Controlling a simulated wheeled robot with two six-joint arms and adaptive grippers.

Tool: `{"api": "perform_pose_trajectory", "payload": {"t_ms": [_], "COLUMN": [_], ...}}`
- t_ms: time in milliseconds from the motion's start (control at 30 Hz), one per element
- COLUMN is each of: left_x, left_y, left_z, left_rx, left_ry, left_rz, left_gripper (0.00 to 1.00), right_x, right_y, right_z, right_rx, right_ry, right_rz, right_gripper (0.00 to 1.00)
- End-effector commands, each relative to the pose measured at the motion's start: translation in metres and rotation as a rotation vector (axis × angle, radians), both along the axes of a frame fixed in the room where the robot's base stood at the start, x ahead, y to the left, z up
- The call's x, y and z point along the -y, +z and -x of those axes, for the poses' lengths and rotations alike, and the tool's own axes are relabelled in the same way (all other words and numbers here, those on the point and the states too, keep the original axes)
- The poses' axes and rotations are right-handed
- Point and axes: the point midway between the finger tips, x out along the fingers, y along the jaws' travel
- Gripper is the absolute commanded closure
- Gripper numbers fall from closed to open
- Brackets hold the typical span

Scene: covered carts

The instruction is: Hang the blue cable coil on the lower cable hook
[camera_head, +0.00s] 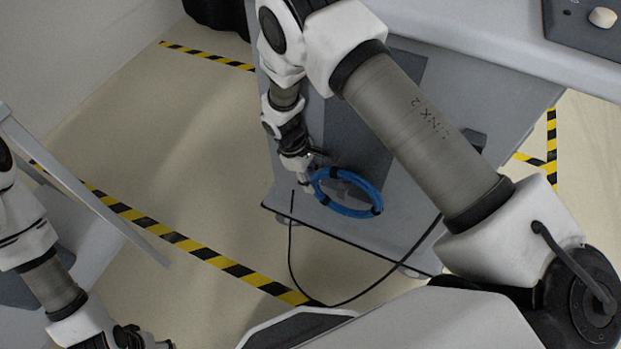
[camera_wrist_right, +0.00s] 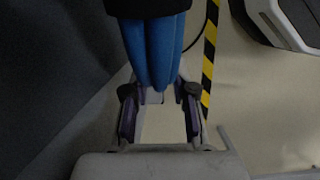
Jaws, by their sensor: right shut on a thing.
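The blue cable coil (camera_head: 347,208) is a ring with black bands. In the head view it is in front of the grey cart's dark panel (camera_head: 355,140). My right gripper (camera_head: 310,183) is shut on the coil's left side. In the right wrist view the coil's blue strands (camera_wrist_right: 153,45) run down between the fingers of my gripper (camera_wrist_right: 160,95), with a black band at the top. I cannot tell whether the coil touches the cart. I cannot make out the lower cable hook. My left gripper (camera_head: 150,341) is at the bottom left, partly cut off, away from the coil.
A thin black cable (camera_head: 350,297) loops below the cart's lower edge (camera_head: 345,237). Yellow-black tape (camera_head: 190,246) marks the pale floor. A grey slanted panel (camera_head: 95,195) stands at the left. My right arm crosses in front of the cart. Open floor lies left of the cart.

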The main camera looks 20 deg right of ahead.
Motion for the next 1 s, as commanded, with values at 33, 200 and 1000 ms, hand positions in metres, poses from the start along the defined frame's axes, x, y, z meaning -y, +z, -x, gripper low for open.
{"api": "perform_pose_trajectory", "payload": {"t_ms": [33, 200, 1000], "left_x": [0.000, 0.000, 0.000], "left_y": [0.000, 0.000, 0.000], "left_z": [0.000, 0.000, 0.000], "left_rx": [0.000, 0.000, 0.000], "left_ry": [0.000, 0.000, 0.000], "left_rz": [0.000, 0.000, 0.000], "left_gripper": [0.45, 0.45, 0.45], "right_x": [0.000, 0.000, -0.025], "right_y": [0.000, 0.000, 0.110], "right_z": [0.000, 0.000, -0.027], "right_rx": [0.000, 0.000, 0.000], "right_ry": [0.000, 0.000, 0.001], "right_rz": [0.000, 0.000, 0.000], "right_gripper": [0.70, 0.44, 0.44]}}
